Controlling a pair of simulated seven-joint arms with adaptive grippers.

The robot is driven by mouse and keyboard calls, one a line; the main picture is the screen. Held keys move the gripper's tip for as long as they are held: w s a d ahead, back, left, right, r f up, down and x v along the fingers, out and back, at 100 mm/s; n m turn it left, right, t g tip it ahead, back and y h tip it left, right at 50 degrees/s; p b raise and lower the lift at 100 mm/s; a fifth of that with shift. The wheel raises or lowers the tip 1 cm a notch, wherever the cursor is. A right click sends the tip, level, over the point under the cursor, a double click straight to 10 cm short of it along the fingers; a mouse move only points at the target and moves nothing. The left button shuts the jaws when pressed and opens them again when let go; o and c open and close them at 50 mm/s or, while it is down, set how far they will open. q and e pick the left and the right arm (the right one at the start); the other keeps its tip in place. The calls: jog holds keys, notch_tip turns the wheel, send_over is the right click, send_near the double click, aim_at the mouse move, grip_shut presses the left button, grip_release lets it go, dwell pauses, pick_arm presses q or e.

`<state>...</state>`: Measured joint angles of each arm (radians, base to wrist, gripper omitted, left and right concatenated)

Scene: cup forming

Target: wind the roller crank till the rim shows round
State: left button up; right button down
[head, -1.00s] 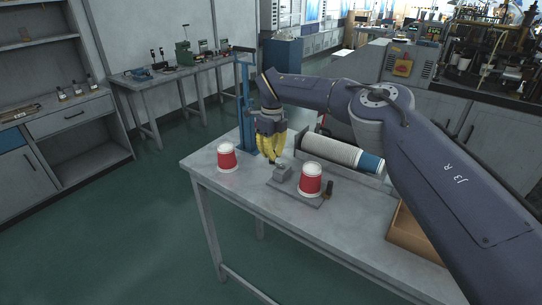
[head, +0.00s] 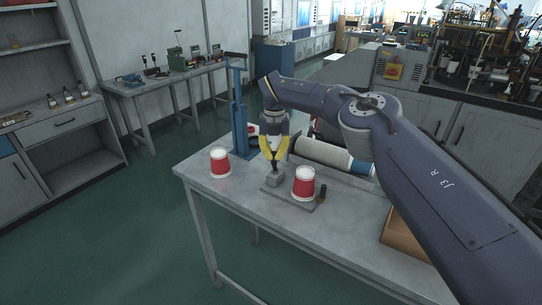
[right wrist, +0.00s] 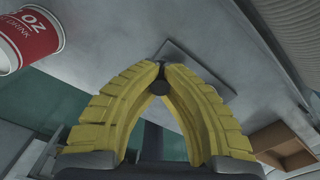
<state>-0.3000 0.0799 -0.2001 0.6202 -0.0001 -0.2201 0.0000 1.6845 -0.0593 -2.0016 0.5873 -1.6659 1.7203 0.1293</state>
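A red and white paper cup (head: 304,184) stands on a grey base plate (head: 303,205) beside a small grey block (head: 272,179), seemingly the roller mechanism. My right gripper (head: 273,158), with yellow fingers, is above the block. In the right wrist view its fingertips (right wrist: 160,70) come together on a dark round knob (right wrist: 158,88), seemingly the crank handle; the crank arm is mostly hidden. A second red cup (head: 220,162) stands upright to the left; a cup's side also shows in the right wrist view (right wrist: 28,40). The rim's roundness is too small to judge. My left gripper is out of view.
A white roll with a blue end (head: 322,152) lies behind the plate. A dark peg (head: 320,192) stands right of the cup. A blue stand (head: 239,115) is at the back left, a brown box (head: 402,238) at the right.

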jog(key=m, duration=0.1)
jog(key=d+m, duration=0.1)
jog(key=m, duration=0.1)
jog(key=shift+d+m, duration=0.15)
jog(key=shift+m, duration=0.15)
jog(key=shift+s+d+m, duration=0.1)
jog(key=shift+d+m, duration=0.25)
jog(key=shift+m, duration=0.7)
jog(key=shift+s+d+m, duration=0.1)
jog(key=shift+d+m, duration=0.25)
jog(key=shift+m, duration=0.7)
jog(key=shift+d, duration=0.1)
jog(key=c, duration=1.3)
grip_release()
jog(key=shift+s, duration=0.1)
notch_tip(320, 180, up, 12)
